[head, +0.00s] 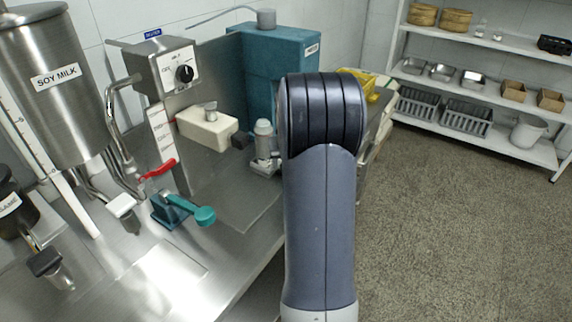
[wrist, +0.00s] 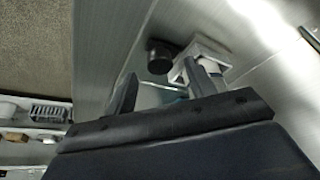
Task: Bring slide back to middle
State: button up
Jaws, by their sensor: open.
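My gripper (wrist: 162,88) is open in the wrist view, its two dark fingers apart over a steel surface. A dark round knob (wrist: 160,56) and a pale square bracket (wrist: 205,58) lie just beyond the fingertips. The right finger overlaps the bracket; I cannot tell whether they touch. No part is clearly marked as the slide, and its position cannot be told. In the head view my arm hides the gripper and part of the counter. A cream block (head: 205,129) with a grey top handle and dark end sits on the steel panel.
A soy milk tank (head: 60,95), a dial box (head: 172,72), a red lever (head: 159,169) and a teal-handled part (head: 204,215) stand on the left. A grey upright fitting (head: 264,148) and teal housing (head: 272,75) are near my arm. The floor (head: 455,210) at right is clear.

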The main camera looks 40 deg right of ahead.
jog(key=v, duration=0.8)
jog(key=x, duration=1)
jog(key=shift+w+f, duration=0.1)
jog(key=shift+f, duration=0.3)
jog(key=shift+a, duration=0.25)
